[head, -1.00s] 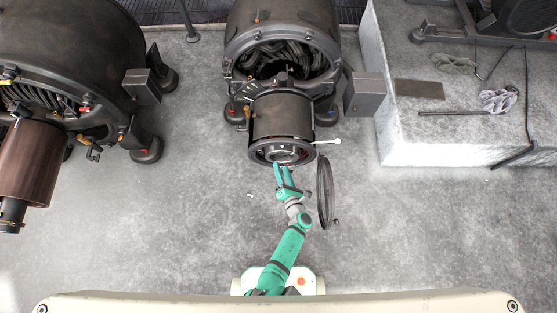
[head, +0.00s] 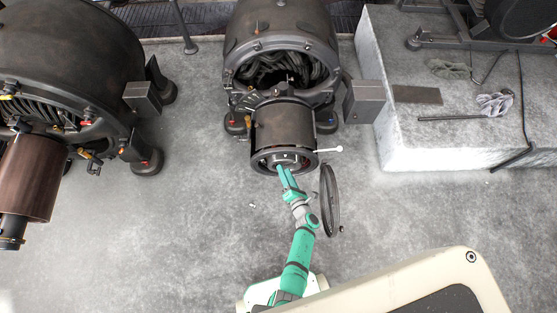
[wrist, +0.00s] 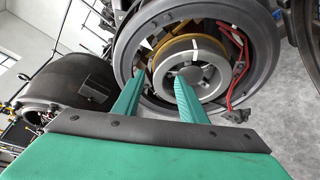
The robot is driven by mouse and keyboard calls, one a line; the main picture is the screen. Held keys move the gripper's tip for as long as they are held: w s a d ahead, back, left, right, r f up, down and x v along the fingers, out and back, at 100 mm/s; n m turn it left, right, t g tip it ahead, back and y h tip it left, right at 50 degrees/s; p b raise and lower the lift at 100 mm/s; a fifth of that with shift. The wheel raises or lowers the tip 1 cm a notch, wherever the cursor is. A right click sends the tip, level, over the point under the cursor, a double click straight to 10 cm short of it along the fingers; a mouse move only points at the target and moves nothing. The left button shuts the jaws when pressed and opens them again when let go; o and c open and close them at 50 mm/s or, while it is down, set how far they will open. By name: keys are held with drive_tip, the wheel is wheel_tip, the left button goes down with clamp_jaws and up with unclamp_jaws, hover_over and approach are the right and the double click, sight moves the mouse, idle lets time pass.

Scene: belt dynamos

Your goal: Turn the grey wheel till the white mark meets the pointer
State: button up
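The grey wheel (wrist: 178,50) sits inside the round dark end housing (wrist: 262,60) of the middle dynamo. It shows small in the head view (head: 287,158). A short white mark (wrist: 195,46) lies on the wheel's upper rim in the wrist view. The right fingertip overlaps the wheel's hub and the left one lies left of the wheel. Contact cannot be told. In the head view my gripper (head: 282,168) is at the housing's front edge.
A white-tipped rod (head: 332,150) sticks out right of the housing. A dark hoop (head: 329,200) stands close right of my arm. Red cables (wrist: 238,85) hang inside the housing's right side. Another dynamo (head: 60,65) stands left; open floor lies between.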

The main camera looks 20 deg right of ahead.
sight(281, 161)
drive_tip(key=x, duration=0.4)
drive_tip(key=shift+w, duration=0.4)
drive_tip(key=shift+w+d+f, duration=0.2)
drive_tip(key=shift+w+f, duration=0.05)
drive_tip(key=shift+w, duration=0.35)
drive_tip(key=shift+w+a+f, duration=0.15)
drive_tip(key=shift+w+a, duration=0.3)
drive_tip(key=shift+w, duration=0.1)
drive_tip(key=shift+d, duration=0.1)
drive_tip(key=shift+d, duration=0.1)
drive_tip(key=c, duration=0.9)
drive_tip(key=shift+w+d, duration=0.1)
drive_tip(key=shift+w, duration=0.05)
clamp_jaws()
